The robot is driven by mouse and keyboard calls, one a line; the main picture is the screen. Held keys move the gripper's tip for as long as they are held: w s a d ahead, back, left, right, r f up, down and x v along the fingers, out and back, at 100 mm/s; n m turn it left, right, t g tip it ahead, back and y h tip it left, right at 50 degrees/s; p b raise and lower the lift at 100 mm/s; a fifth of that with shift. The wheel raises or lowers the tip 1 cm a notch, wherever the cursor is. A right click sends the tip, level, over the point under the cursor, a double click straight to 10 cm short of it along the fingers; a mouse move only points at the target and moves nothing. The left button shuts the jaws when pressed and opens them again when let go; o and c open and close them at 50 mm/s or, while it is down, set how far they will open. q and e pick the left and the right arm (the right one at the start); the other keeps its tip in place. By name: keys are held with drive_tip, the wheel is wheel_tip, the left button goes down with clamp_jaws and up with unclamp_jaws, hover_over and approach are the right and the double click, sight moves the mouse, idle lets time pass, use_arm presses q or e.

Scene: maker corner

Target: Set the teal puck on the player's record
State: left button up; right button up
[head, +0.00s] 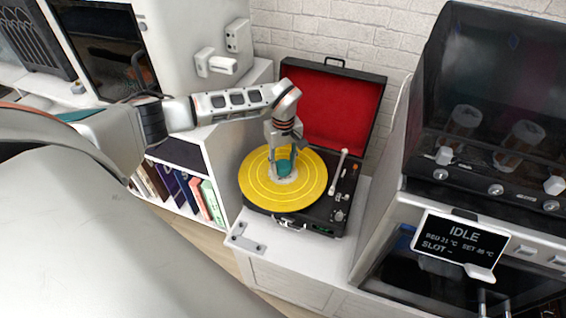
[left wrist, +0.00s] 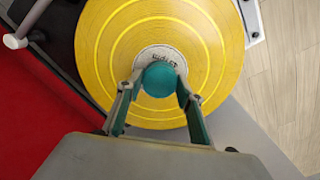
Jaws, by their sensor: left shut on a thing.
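The teal puck (head: 285,166) is between the fingers of my left gripper (head: 283,165), which is shut on it. The puck also shows in the left wrist view (left wrist: 159,79), over the pale centre label of the yellow record (left wrist: 105,45). The record (head: 258,188) lies flat on the black record player (head: 340,205). The puck is at or just above the label; I cannot tell whether it touches. The fingers (left wrist: 160,98) hide part of the puck's sides. My right gripper is not in view.
The player's red-lined lid (head: 338,105) stands open behind the record. Its tonearm (head: 339,170) is to the right, clear of my gripper. A white cabinet (head: 310,275) carries the player. A shelf of books (head: 185,190) is at left, and a machine with an IDLE screen (head: 460,240) at right.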

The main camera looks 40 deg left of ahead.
use_arm(q)
drive_tip(key=shift+f, duration=0.6)
idle(0.5)
drive_tip(key=o, duration=1)
